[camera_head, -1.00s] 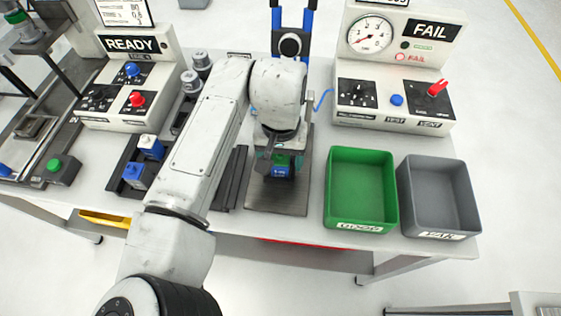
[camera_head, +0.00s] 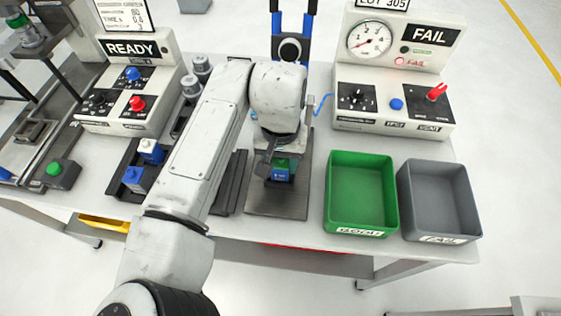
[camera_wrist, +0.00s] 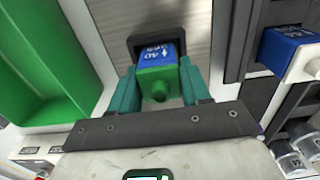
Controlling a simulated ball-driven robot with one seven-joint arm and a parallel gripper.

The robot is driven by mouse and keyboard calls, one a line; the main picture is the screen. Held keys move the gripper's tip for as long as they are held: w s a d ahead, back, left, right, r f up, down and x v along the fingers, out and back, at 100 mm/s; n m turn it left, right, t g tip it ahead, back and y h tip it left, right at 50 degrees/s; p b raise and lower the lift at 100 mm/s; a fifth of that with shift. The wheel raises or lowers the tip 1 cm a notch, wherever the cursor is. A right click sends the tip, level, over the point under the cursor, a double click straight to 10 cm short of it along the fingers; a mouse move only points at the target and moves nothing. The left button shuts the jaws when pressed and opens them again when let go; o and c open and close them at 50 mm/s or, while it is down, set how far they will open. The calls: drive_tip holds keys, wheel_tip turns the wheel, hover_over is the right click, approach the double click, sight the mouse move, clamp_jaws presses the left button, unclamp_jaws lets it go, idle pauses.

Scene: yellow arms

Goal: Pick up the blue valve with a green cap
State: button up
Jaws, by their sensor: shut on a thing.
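The blue valve with a green cap (camera_wrist: 157,72) is between the two teal fingers of my gripper (camera_wrist: 160,90) in the wrist view. The fingers are shut on it, one on each side. Its blue face with white print shows above the green cap. The valve sits at a dark holder on a grey plate (camera_wrist: 190,22); I cannot tell if it is clear of the holder. In the head view the valve (camera_head: 281,172) shows below my gripper (camera_head: 281,160), over the plate (camera_head: 275,208). The arm hides part of the gripper.
A green bin (camera_head: 361,226) and a grey bin (camera_head: 440,232) stand right of the plate. Blue and white valves (camera_head: 140,178) sit in a dark rack at left. A test panel reading FAIL (camera_head: 395,120) is behind the bins. A READY panel (camera_head: 120,122) stands at back left.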

drive_tip(key=shift+r, duration=0.3)
wheel_tip(320, 180, up, 2)
drive_tip(key=shift+r, duration=0.15)
drive_tip(key=s+a+r+b, duration=0.2)
drive_tip(key=s+r, duration=0.8)
drive_tip(key=s, duration=0.4)
drive_tip(key=shift+w, duration=0.1)
